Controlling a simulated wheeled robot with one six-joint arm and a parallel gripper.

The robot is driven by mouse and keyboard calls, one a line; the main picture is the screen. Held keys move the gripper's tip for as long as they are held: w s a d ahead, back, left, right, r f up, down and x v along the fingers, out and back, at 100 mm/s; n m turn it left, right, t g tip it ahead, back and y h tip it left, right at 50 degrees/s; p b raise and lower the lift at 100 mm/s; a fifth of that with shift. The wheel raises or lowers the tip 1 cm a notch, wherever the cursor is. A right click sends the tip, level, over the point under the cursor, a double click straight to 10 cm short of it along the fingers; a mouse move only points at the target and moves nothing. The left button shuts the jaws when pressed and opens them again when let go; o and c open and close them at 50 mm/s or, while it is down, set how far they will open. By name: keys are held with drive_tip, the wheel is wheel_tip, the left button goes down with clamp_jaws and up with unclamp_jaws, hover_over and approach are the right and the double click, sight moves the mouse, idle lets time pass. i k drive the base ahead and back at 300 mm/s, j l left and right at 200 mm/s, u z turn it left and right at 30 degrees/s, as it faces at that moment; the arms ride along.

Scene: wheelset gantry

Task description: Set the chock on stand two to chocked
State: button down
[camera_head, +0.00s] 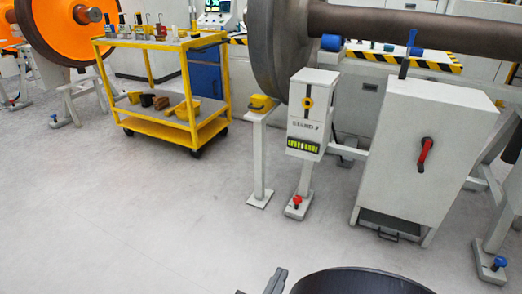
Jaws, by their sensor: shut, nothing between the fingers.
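A white post-mounted box (313,105) stands in front of the large grey wheel (280,45). Its label begins "STAND"; the number is too small to read surely. It has a black slot with a yellow round knob (307,102) and a green level-like strip (302,146) below. To its left, a yellow chock-like block (261,104) sits on a white post (260,155), close to the wheel's lower left; contact cannot be told. What seems to be my gripper (264,281) shows only partly at the bottom edge, shut and empty, far from the block.
A yellow cart (160,122) with yellow and brown blocks stands left. A white cabinet (424,150) with a red handle (425,154) stands right. Stand feet carry red and blue knobs. An orange wheel (70,30) is far left. The floor in front is clear.

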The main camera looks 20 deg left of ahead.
sight(259, 103)
drive_tip(key=i+j, duration=0.95)
drive_tip(key=i, duration=0.15)
drive_tip(key=i+j, duration=1)
drive_tip(key=i, duration=0.05)
